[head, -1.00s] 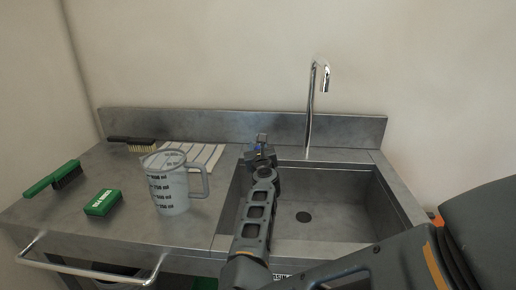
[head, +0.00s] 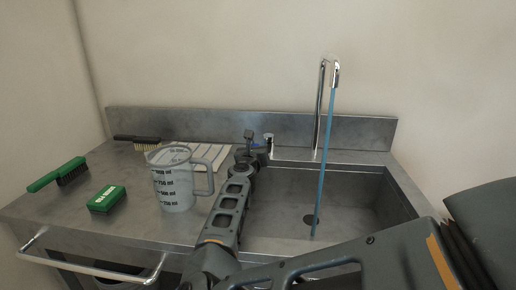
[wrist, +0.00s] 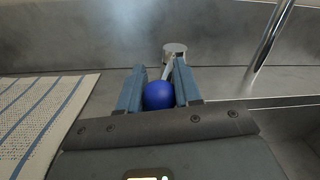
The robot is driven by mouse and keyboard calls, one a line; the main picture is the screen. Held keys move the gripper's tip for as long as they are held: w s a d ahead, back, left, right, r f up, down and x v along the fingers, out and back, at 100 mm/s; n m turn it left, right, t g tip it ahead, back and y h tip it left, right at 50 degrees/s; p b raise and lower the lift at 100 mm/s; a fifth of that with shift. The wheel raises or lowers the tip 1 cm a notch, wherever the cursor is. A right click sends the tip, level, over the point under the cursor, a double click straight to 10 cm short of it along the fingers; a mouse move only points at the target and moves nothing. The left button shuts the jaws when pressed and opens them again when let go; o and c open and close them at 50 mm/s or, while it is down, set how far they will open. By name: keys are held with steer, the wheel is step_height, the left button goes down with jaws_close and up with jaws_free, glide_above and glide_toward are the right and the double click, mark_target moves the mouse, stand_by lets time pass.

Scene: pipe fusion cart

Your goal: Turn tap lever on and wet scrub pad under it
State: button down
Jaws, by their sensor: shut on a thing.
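The tap spout (head: 325,95) stands at the back of the sink, and a blue water stream (head: 326,150) falls from it into the basin near the drain. The tap lever's base (head: 268,139) is a short metal post left of the spout; it also shows in the wrist view (wrist: 174,48). The lever's blue knob (wrist: 158,95) sits between the fingers of my gripper (wrist: 159,85), which is shut on it. In the head view my gripper (head: 249,142) is at the sink's back left corner. The green scrub pad (head: 107,199) lies on the left worktop, away from the water.
A clear measuring jug (head: 176,185) stands on the worktop left of my arm. A striped cloth (head: 207,155), a green-handled brush (head: 58,174) and a dark brush (head: 138,139) lie around it. The sink basin (head: 290,195) is empty apart from the water.

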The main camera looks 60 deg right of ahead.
steer(key=c, duration=0.8)
jaws_free()
steer(key=shift+a, duration=0.1)
steer(key=shift+v, duration=3.8)
